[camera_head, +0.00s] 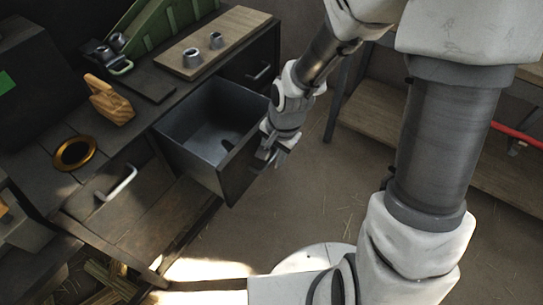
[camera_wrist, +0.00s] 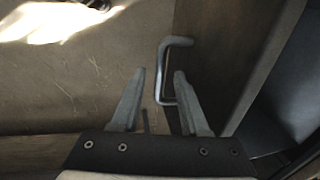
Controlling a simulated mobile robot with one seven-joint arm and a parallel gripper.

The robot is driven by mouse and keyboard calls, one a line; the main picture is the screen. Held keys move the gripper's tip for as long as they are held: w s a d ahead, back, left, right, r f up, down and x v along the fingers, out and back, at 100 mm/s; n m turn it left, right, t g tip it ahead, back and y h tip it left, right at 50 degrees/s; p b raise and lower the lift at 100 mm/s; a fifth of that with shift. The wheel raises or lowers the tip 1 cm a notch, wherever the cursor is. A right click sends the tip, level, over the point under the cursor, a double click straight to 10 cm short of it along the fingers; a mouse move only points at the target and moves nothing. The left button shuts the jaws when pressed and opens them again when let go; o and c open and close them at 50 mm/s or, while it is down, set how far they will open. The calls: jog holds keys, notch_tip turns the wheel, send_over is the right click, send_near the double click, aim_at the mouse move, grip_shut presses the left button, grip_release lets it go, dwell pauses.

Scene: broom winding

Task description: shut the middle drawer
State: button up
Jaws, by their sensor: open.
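The middle drawer (camera_head: 205,125) is pulled well out of the workbench; its grey inside looks empty. Its dark wooden front (camera_head: 240,180) faces right in the head view and also shows in the wrist view (camera_wrist: 222,50). A bent metal handle (camera_wrist: 163,70) stands out from this front. My gripper (camera_wrist: 160,72) is open at the front's outer side. In the wrist view the handle's bar appears between the two fingers, with nothing clamped; I cannot tell whether they touch it. In the head view my gripper (camera_head: 266,157) partly hides the handle.
The bench top (camera_head: 155,95) holds a wooden block with metal pieces (camera_head: 220,25), a wooden tool (camera_head: 110,102) and a brass ring (camera_head: 75,153). Drawer handles show to the left (camera_head: 117,184) and right (camera_head: 259,72). A wooden shelf (camera_head: 375,115) stands right; the floor between is clear.

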grip_shut()
dwell(1.5)
